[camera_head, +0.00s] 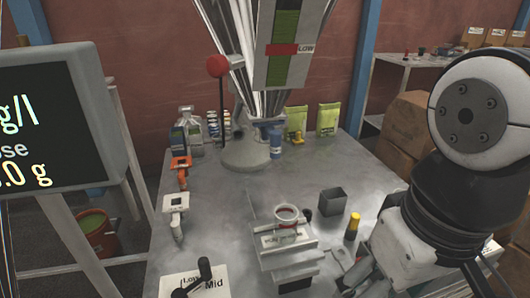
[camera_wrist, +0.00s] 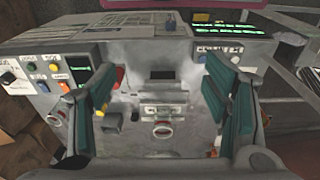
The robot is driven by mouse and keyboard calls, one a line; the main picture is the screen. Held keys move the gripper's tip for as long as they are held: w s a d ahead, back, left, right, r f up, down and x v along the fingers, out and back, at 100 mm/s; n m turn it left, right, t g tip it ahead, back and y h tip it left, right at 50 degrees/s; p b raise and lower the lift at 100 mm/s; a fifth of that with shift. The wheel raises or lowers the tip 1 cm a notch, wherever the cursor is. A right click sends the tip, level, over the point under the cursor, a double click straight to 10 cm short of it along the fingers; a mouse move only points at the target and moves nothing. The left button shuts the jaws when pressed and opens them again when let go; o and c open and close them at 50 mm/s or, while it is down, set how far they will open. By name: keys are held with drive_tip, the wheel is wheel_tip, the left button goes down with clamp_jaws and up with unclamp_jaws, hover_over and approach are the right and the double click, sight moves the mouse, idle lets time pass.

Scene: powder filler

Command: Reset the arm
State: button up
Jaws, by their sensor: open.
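My gripper (camera_wrist: 161,110) shows in the wrist view with its two green-padded fingers spread wide apart and nothing between them. Beyond the fingers is a grey machine panel (camera_wrist: 160,52) with buttons, labels and small green-lit displays. In the head view my white and black arm (camera_head: 478,110) is folded at the right side.
A metal table (camera_head: 225,195) carries a scale with a red-rimmed cup (camera_head: 287,215), a dark square container (camera_head: 332,201) and a yellow-capped bottle (camera_head: 352,226). A display screen (camera_head: 60,125) stands left. Cardboard boxes (camera_head: 405,125) stand behind my arm.

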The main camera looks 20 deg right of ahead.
wheel_tip(320, 180, up, 18)
drive_tip(key=t+p, duration=0.3)
drive_tip(key=p, duration=1.3)
